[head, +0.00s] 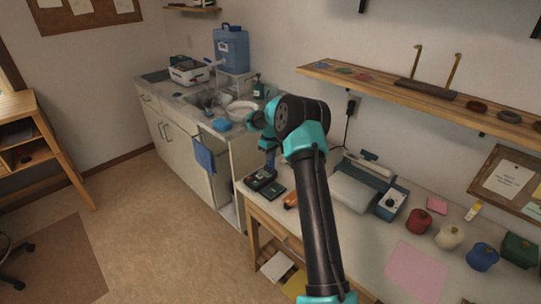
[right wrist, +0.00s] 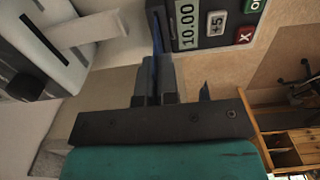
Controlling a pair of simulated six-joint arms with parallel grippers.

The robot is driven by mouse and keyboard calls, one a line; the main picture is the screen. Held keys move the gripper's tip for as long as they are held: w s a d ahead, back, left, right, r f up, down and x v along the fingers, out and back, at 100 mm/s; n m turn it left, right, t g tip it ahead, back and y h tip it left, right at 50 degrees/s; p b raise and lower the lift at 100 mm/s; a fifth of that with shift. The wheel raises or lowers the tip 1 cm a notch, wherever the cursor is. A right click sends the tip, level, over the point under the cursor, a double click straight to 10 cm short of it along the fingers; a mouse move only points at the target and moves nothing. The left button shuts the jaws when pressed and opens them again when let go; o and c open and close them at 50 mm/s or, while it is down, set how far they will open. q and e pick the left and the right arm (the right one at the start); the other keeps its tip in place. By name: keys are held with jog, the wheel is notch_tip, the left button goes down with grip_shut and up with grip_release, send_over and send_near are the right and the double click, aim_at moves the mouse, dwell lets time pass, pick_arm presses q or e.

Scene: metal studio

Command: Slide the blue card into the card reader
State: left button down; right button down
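The card reader (head: 262,180) is a dark terminal on the near left end of the white counter. In the right wrist view the reader (right wrist: 215,22) shows a 10.00 display and several buttons. My right gripper (head: 270,156) reaches down beside the reader. In the right wrist view its fingers (right wrist: 153,82) are closed on the blue card (right wrist: 155,48), which shows edge-on as a thin dark blue strip. The card's far end meets the reader's dark side edge; I cannot tell whether it is inside the slot. My left gripper is not in view.
An orange object (head: 291,200) lies right of the reader. A laminator-like machine (head: 362,184) stands farther right, with red (head: 418,221), white (head: 449,236) and blue (head: 482,256) pots beyond. A wooden shelf (head: 430,98) hangs above. The sink counter (head: 190,115) is behind left.

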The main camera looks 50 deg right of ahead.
aim_at(270, 167)
jog(key=shift+f, duration=1.8)
dwell(1.1)
jog(key=c, duration=1.8)
grip_release()
jog(key=o, duration=0.5)
notch_tip(270, 167, up, 17)
jog(key=shift+r, duration=0.2)
